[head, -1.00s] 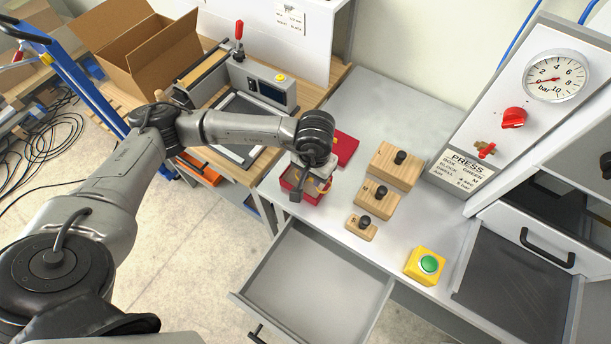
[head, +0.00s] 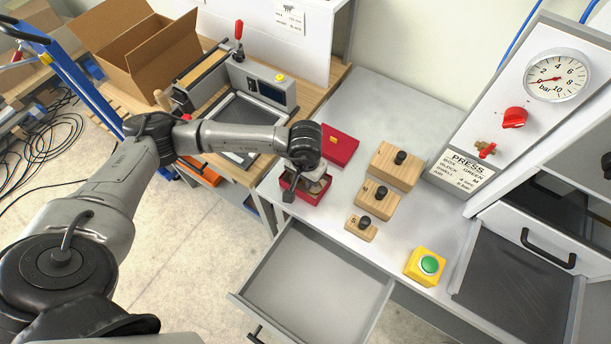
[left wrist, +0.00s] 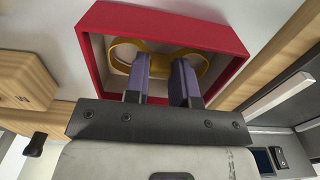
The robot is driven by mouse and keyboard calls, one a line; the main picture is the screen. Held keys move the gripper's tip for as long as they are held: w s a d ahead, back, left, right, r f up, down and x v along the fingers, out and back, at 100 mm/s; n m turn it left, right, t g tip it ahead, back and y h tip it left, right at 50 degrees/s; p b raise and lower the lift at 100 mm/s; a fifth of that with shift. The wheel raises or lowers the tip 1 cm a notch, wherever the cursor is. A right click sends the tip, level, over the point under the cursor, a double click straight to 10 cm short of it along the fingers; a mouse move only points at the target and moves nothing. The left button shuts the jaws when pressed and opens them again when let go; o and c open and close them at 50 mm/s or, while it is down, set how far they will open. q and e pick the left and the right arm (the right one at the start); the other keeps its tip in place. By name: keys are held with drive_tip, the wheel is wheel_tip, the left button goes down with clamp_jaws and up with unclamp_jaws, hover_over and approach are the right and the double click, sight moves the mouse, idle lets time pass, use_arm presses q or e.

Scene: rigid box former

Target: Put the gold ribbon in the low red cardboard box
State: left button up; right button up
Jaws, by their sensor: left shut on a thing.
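The low red cardboard box (head: 300,195) stands open on the grey bench, left of the wooden blocks. In the left wrist view its red wall (left wrist: 84,45) frames a pale inside. The gold ribbon (left wrist: 205,67), a looped yellow band, shows there inside the box walls. My left gripper (left wrist: 160,65) points down into the box opening, its purple-grey fingers shut on the ribbon's middle. Whether the ribbon touches the box floor I cannot tell. In the head view (head: 305,180) the gripper covers much of the box. My right gripper is not in view.
A red lid-like piece (head: 339,147) lies behind the box. Wooden blocks with black knobs (head: 395,166) stand to its right. A yellow button box (head: 426,265) is at the bench front. An open drawer (head: 315,280) juts out below.

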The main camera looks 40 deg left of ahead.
use_arm(q)
drive_tip(key=shift+f, duration=0.2)
drive_tip(key=o, duration=0.9)
drive_tip(key=shift+r, duration=0.1)
